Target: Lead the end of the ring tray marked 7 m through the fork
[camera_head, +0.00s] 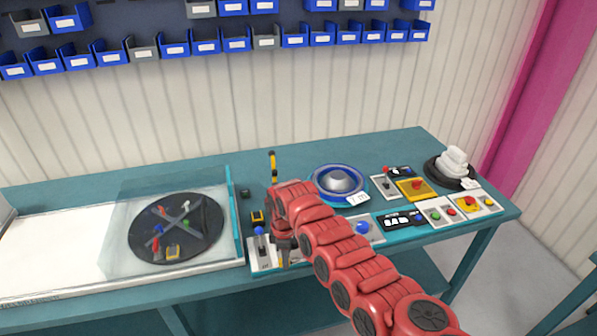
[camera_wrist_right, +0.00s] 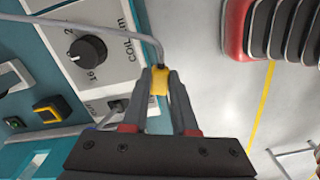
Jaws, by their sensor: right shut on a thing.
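The blue ring tray (camera_head: 322,176) with a grey centre sits on the bench; its white tag (camera_head: 358,199) is too small to read surely. My right gripper (camera_wrist_right: 160,85) is shut on a yellow end piece (camera_wrist_right: 159,82). A grey cable (camera_wrist_right: 85,26) runs from this piece to the upper left in the wrist view. In the head view my right gripper (camera_head: 284,258) is partly hidden by its red arm, low at the bench's front edge. A yellow and black upright (camera_head: 273,166) stands behind the arm; I cannot tell whether it is the fork. My left gripper is out of view.
A clear-walled box (camera_head: 118,205) with a dark turntable (camera_head: 150,222) stands left. Control panels (camera_head: 442,213) line the front right, and a dark tray with a white coil (camera_head: 453,162) stands behind. A knob panel (camera_wrist_right: 104,65) is close to my right gripper.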

